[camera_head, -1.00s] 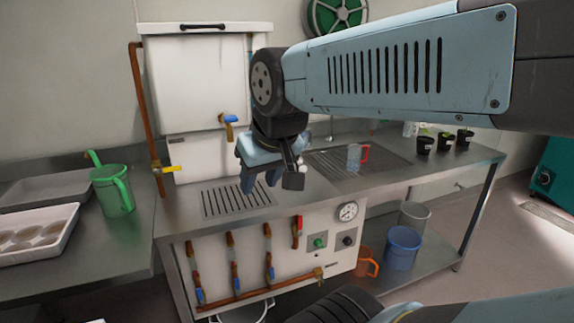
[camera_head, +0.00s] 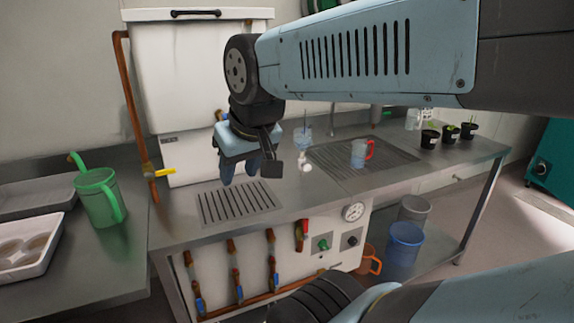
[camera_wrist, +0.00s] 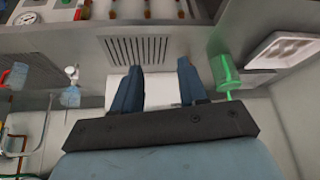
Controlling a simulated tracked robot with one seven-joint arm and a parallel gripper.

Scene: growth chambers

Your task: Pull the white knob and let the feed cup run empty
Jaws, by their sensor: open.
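A small clear cup with pale blue in it (camera_head: 303,137), which looks like the feed cup, stands at the back of the steel counter. A white knob (camera_head: 304,161) shows just below it, on the cup's near side. Both also show at the left of the wrist view, the cup (camera_wrist: 70,97) and the knob (camera_wrist: 71,72). My gripper (camera_head: 240,178) is open and empty, left of the knob and apart from it, above the slotted drain. In the wrist view its two blue fingers (camera_wrist: 157,66) are spread, with nothing between them.
A clear jug with a red handle (camera_head: 359,153) stands on the right drain grid (camera_head: 400,156). A green watering can (camera_head: 100,198) and white tray (camera_head: 28,245) are at left. A white tank (camera_head: 190,75) rises behind my arm. Several dark plant pots stand at far right.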

